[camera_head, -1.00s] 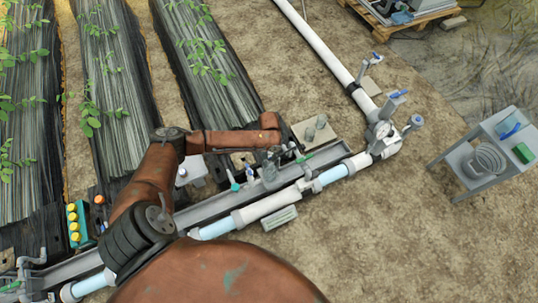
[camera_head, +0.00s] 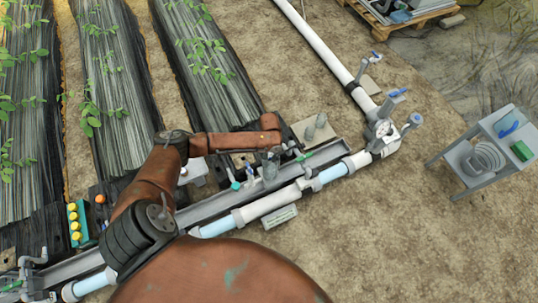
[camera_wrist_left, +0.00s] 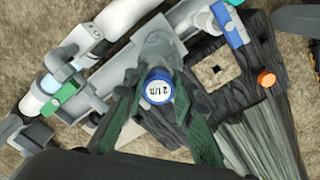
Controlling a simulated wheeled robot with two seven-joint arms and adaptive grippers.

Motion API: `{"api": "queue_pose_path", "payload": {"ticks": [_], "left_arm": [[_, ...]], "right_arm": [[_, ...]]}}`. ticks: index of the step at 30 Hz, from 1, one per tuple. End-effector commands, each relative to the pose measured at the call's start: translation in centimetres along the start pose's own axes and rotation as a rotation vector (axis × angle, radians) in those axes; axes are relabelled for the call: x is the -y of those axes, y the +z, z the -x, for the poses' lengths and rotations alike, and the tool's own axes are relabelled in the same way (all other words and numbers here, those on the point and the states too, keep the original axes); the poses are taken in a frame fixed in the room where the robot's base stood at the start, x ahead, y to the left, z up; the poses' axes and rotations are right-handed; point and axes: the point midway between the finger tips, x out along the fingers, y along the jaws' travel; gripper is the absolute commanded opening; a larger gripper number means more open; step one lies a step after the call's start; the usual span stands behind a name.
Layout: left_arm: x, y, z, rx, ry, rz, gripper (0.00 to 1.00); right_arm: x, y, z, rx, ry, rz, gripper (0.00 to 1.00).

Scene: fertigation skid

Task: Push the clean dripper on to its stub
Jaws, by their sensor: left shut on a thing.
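My left gripper (camera_head: 270,163) is over the grey channel beside the white pipe, below the end of my rust-brown arm. In the left wrist view its two dark green fingers (camera_wrist_left: 158,86) are closed around a dripper (camera_wrist_left: 159,88) with a blue rim and a white face marked "2 l/h". The dripper faces the camera, and its underside is hidden. The stub cannot be made out; the fingers and dripper cover what lies directly beneath. I cannot tell whether the dripper touches anything below. My right gripper is not in view.
A white pipe (camera_head: 262,207) runs alongside the grey channel (camera_head: 205,211). A green-handled valve (camera_wrist_left: 66,92) and a blue-handled valve (camera_wrist_left: 230,24) stand near the gripper. An orange cap (camera_wrist_left: 266,78) sits on black sheeting. A grey side table (camera_head: 485,150) stands at right; bare soil lies between.

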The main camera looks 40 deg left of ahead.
Motion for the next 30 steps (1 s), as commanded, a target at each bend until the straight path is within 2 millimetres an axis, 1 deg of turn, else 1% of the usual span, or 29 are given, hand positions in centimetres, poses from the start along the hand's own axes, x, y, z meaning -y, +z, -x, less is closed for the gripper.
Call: {"api": "queue_pose_path", "payload": {"ticks": [21, 30], "left_arm": [[0.07, 0.02, -0.65, 0.000, -0.001, 0.001, 0.12], [0.10, 0.02, -0.74, 0.000, -0.001, 0.000, 0.12]], "right_arm": [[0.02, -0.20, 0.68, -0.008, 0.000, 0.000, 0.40], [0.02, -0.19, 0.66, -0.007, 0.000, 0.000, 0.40]]}}
